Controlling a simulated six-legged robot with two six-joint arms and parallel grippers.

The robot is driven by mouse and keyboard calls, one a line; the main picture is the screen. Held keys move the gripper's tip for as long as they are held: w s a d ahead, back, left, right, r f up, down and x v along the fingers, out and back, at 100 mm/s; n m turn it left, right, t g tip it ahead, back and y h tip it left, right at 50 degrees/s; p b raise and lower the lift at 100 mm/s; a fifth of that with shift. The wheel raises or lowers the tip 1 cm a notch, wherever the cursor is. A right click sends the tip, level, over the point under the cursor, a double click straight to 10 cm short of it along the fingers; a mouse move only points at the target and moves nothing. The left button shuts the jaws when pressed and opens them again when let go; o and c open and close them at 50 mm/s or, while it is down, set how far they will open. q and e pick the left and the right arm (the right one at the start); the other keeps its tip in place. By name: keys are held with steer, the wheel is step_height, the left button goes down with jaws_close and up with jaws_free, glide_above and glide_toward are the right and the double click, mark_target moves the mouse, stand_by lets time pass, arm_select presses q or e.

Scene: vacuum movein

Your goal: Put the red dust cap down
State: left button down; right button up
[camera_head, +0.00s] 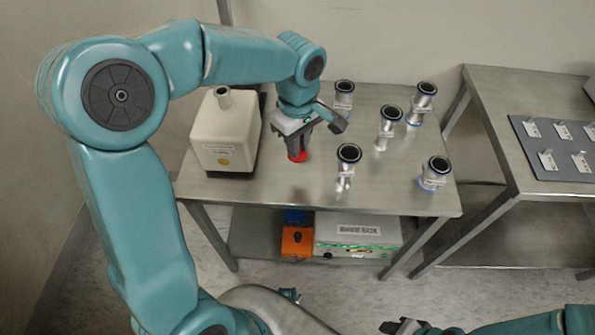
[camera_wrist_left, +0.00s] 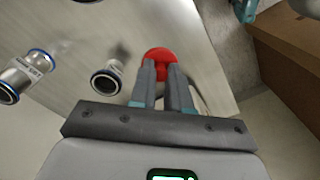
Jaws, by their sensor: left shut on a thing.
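The red dust cap (camera_head: 298,157) is a small red disc at the fingertips of my left gripper (camera_head: 299,149). It is at or just above the steel table top (camera_head: 262,185), right of the cream box; I cannot tell whether it touches. In the left wrist view the red cap (camera_wrist_left: 157,54) shows between and beyond the two grey fingers of my left gripper (camera_wrist_left: 163,68), which are shut on it. The fingers hide part of the cap. My right gripper (camera_head: 400,326) shows only partly at the bottom edge, and its jaws are unclear.
The cream box (camera_head: 225,135) with a pipe stub stands close left of the gripper. Several metal flanged fittings, including one nearby (camera_head: 347,165), stand to the right. A second table (camera_head: 500,150) holds a grey labelled board (camera_head: 560,148). The table's front left is clear.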

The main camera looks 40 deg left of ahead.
mark_target(297, 178)
arm_select(q)
step_height(297, 178, down, 9)
steer(key=shift+s+r+b, duration=0.1)
steer(key=shift+b, duration=0.6)
steer(key=c, duration=1.5)
jaws_free()
steer(key=shift+f, duration=0.25)
steer(key=o, duration=0.4)
steer(key=shift+r, duration=0.1)
steer(key=shift+r, duration=0.2)
step_height(297, 178, up, 12)
steer(key=shift+f+p, duration=0.1)
steer(key=shift+p, duration=1.1)
